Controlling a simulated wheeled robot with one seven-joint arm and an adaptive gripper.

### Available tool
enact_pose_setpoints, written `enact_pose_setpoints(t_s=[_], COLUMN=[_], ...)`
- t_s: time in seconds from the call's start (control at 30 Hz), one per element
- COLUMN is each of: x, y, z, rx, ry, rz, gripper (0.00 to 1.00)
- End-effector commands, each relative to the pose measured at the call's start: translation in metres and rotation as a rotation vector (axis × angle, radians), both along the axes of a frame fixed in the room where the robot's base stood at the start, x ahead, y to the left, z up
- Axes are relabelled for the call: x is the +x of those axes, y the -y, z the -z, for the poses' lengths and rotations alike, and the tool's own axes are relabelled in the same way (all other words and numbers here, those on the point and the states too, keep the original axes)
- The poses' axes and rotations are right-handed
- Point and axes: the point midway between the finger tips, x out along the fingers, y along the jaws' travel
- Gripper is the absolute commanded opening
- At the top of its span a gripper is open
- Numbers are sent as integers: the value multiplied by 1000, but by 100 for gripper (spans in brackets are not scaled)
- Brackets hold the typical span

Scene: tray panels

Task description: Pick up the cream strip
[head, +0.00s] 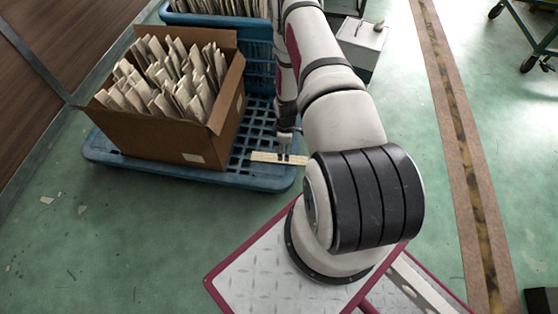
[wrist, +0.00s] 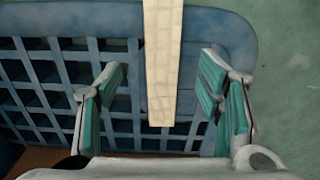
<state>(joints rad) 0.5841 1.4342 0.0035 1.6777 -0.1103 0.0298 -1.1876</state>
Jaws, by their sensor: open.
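The cream strip (head: 266,157) is a thin flat bar near the front right of the blue pallet in the head view. In the wrist view the strip (wrist: 162,60) runs from the top edge down to its near end, between the two fingers. My gripper (head: 287,146) is right at the strip in the head view, partly hidden by my arm. In the wrist view my gripper (wrist: 163,102) is open, with a teal-padded finger on each side of the strip and gaps between. Whether the strip rests flat on the pallet is hard to tell.
The blue slatted pallet (head: 130,158) lies on the green floor. A cardboard box (head: 150,138) full of cream strips stands on it to the left. A blue crate (head: 258,68) with more strips stands behind. Green floor (head: 150,245) is clear in front.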

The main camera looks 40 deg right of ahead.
Motion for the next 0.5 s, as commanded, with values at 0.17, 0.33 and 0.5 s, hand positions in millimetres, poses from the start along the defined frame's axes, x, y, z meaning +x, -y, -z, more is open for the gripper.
enact_pose_setpoints(t_s=[0.17, 0.33, 0.5], x=[0, -1, -2], y=[0, -3, -3], z=[8, 27, 51], rx=[0, 1, 0], ry=[0, -1, 0], rz=[-1, 0, 0], gripper=[61, 61, 61])
